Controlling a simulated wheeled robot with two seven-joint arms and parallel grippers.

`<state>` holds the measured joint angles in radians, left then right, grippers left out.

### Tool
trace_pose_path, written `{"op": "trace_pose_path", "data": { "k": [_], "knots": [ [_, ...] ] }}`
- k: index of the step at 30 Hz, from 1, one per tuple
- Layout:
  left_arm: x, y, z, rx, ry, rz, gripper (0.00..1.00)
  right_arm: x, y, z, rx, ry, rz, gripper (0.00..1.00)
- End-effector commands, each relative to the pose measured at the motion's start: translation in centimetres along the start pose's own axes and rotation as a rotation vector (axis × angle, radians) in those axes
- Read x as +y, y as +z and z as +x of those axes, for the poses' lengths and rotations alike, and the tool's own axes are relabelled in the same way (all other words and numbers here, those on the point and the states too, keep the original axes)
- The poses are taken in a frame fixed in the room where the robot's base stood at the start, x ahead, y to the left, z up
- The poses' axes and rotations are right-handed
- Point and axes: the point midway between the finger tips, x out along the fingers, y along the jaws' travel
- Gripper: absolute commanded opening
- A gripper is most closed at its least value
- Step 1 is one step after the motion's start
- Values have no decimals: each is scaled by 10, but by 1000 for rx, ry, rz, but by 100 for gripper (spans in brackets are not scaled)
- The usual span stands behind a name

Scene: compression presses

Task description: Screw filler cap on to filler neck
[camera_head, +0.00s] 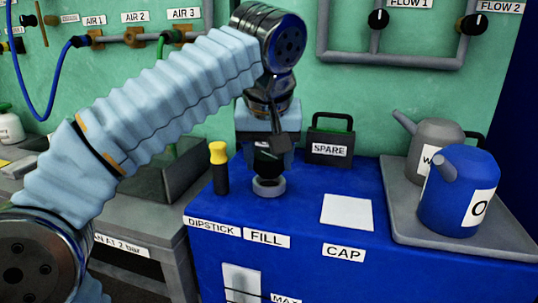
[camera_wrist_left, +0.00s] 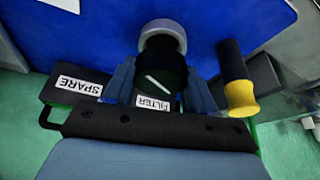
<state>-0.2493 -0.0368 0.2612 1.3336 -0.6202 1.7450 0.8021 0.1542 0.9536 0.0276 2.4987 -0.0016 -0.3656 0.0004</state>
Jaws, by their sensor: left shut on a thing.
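The filler cap, a dark round cap with a white line on top, shows in the left wrist view (camera_wrist_left: 158,77) between the fingers of my left gripper (camera_wrist_left: 160,90). In the head view, my left gripper (camera_head: 268,153) points down over the FILL label, shut on the cap (camera_head: 267,167). The filler neck (camera_head: 269,187), a short grey ring on the blue top, is directly beneath the cap; it also shows in the left wrist view (camera_wrist_left: 163,34). The cap sits at the neck's mouth; I cannot tell whether it is threaded on. My right gripper is not in view.
A yellow-topped dipstick (camera_head: 219,168) stands close left of the neck. A SPARE box (camera_head: 329,140) is behind, and a FILTER label (camera_wrist_left: 153,103) shows near the fingers. The white CAP pad (camera_head: 347,212) is bare. A tray (camera_head: 480,237) holds a blue can (camera_head: 450,205) and a grey can (camera_head: 428,140).

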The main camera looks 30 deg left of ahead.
Motion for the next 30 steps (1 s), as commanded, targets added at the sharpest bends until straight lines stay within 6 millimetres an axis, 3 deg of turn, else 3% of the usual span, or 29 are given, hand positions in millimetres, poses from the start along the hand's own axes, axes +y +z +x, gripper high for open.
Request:
{"op": "trace_pose_path", "data": {
  "k": [30],
  "knots": [
    [0,0,0,0,0,0,26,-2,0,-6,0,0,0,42]
  ]
}}
